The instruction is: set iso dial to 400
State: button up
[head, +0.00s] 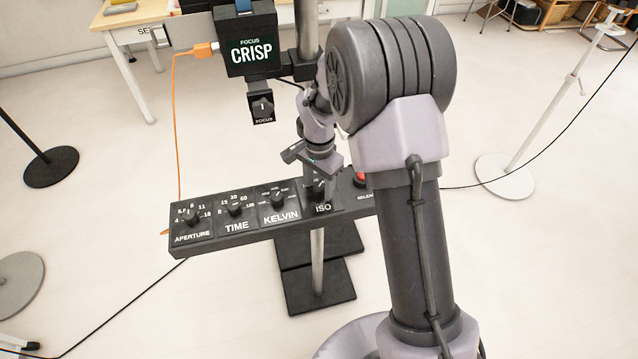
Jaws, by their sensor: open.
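A dark control panel (268,234) on a stand carries several labelled dials in a row. The ISO dial (316,194) is near the panel's right end, with its "ISO" label in front. My gripper (319,186) comes down from above onto the ISO dial, with its fingers at or around the knob. The gripper is open; I cannot tell whether the fingers touch the dial. The fingers hide most of the dial's scale numbers and its pointer, so its setting cannot be read.
The Kelvin dial (278,200), time dial (234,209) and aperture dial (191,218) lie to the left. A red release button (360,179) is just right of ISO. A focus box (247,47) reading "CRISP" with a focus knob (262,107) stands above. Cables run nearby.

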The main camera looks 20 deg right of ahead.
aim_at(319, 186)
notch_tip(319, 186, up, 17)
jog(key=p, duration=0.5)
jog(key=shift+r+p, duration=0.2)
jog(key=shift+p, duration=0.2)
jog(key=s+a+r+n+t+b, duration=0.1)
jog(key=s+r+n+t+b, duration=0.1)
jog(key=s+r, duration=0.5)
jog(key=s+a+n+t+y+b, duration=0.2)
jog(key=s+a+n+t+b, duration=0.1)
jog(key=s, duration=1.5)
jog(key=shift+s+r+n+t, duration=0.25)
jog(key=shift+r+n+t, duration=0.15)
jog(key=shift+n, duration=0.5)
